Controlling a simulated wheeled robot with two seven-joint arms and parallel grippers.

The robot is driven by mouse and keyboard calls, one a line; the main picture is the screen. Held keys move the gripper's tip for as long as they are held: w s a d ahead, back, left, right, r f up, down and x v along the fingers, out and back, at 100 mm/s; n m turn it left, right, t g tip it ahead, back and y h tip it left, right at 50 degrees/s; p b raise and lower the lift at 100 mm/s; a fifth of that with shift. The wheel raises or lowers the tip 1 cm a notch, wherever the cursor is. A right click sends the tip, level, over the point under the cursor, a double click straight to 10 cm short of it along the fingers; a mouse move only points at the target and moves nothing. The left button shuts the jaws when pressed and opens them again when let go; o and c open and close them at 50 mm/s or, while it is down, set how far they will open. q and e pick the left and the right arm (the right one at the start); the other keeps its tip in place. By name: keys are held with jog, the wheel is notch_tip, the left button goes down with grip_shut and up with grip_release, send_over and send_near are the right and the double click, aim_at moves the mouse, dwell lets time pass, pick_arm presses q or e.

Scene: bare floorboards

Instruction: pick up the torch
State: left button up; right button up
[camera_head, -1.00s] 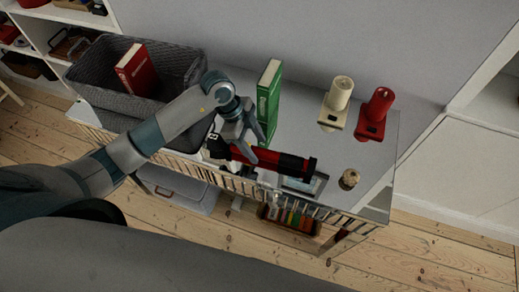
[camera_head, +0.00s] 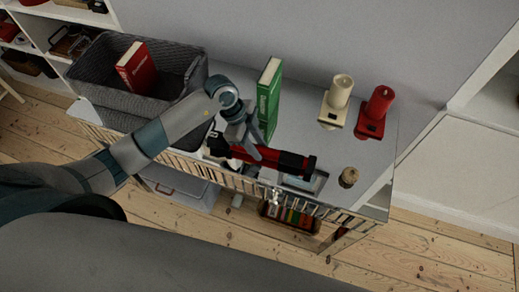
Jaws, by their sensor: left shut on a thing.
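The torch (camera_head: 289,161) is a red and black cylinder. It lies across above the front part of the mirrored table, its wide black end to the right. My left gripper (camera_head: 247,153) reaches down over its left part and is shut on it, with a finger in front of the red body. I cannot tell whether the torch is clear of the tabletop. My right gripper is not in view.
A green book (camera_head: 269,98) stands just behind the gripper. A grey basket (camera_head: 185,75) holds a red book (camera_head: 137,67).

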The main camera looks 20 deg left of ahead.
aim_at(263, 148)
pick_arm(q)
jog(key=shift+r, duration=0.15)
jog(key=shift+w+r+b, duration=0.1)
jog(key=shift+r+b, duration=0.3)
jog(key=shift+r, duration=0.2)
notch_tip(263, 148, up, 2)
jog(key=shift+r+b, duration=0.25)
jog(key=shift+b, duration=0.35)
jog(key=s+d+r+b, duration=0.2)
jog(key=s+d+r, duration=0.2)
jog(key=s+r, duration=0.3)
jog(key=s, duration=0.4)
jog(key=shift+d, duration=0.1)
